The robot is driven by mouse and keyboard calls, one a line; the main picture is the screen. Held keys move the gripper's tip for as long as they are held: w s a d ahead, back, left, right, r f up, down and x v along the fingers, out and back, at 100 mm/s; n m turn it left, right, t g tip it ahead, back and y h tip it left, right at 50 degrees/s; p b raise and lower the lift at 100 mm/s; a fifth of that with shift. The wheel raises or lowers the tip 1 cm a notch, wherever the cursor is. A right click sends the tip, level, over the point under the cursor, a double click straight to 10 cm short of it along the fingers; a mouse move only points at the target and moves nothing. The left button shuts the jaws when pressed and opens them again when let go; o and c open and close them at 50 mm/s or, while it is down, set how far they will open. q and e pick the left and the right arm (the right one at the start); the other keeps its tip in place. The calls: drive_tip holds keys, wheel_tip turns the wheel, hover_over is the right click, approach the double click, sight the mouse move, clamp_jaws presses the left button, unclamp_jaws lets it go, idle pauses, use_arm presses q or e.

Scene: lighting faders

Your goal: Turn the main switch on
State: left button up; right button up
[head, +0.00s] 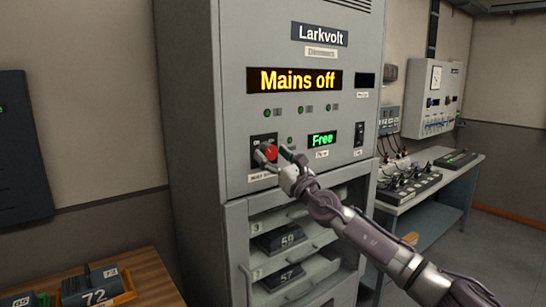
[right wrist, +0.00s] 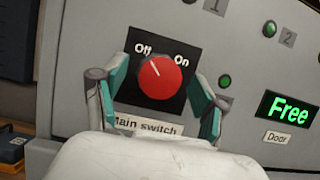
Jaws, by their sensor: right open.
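The main switch is a red round knob on a black plate marked Off and On, on the front of the grey Larkvolt cabinet (head: 200,100). In the right wrist view the knob (right wrist: 160,78) has its white pointer line toward Off. It also shows in the head view (head: 270,152). My right gripper (right wrist: 160,95) is open, its two green-padded fingers on either side of the knob, with gaps visible between pads and knob. In the head view the right gripper (head: 278,156) partly covers the plate. My left gripper is out of view.
The upper display (head: 300,80) reads "Mains off" and the door display (head: 322,139) reads "Free". Numbered modules (head: 280,238) sit in the cabinet below. A wooden table (head: 150,270) stands at the left, a bench with faders (head: 410,185) at the right.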

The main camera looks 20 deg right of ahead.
drive_tip(key=c, duration=1.2)
drive_tip(key=shift+o, duration=0.2)
drive_tip(key=shift+r+m+p, duration=0.15)
drive_tip(key=shift+m+p, duration=0.35)
drive_tip(key=shift+p, duration=0.25)
drive_tip(key=m+h+p, duration=0.2)
drive_tip(key=m+p, duration=0.1)
drive_tip(key=m+h+p, duration=0.1)
drive_tip(key=m+p, duration=0.2)
drive_tip(key=p, duration=0.1)
drive_tip(key=shift+a+r+t+h, duration=0.1)
drive_tip(key=shift+r+t+h, duration=0.1)
drive_tip(key=shift+t+h, duration=0.15)
drive_tip(key=m+h+p, duration=0.1)
drive_tip(key=m+p, duration=0.2)
drive_tip(key=m, duration=0.1)
drive_tip(key=m+g+h+p, duration=0.1)
drive_tip(key=m+h+p, duration=0.1)
drive_tip(key=m+p, duration=0.1)
drive_tip(key=m+g+h+p, duration=0.1)
drive_tip(key=m+p, duration=0.2)
drive_tip(key=m, duration=0.1)
drive_tip(key=shift+m+p, duration=0.3)
drive_tip(key=shift+m, duration=0.1)
drive_tip(key=shift+f+m+g+h+p, duration=0.1)
drive_tip(key=shift+m+g+h+p, duration=0.55)
drive_tip(key=shift+m+p, duration=1.2)
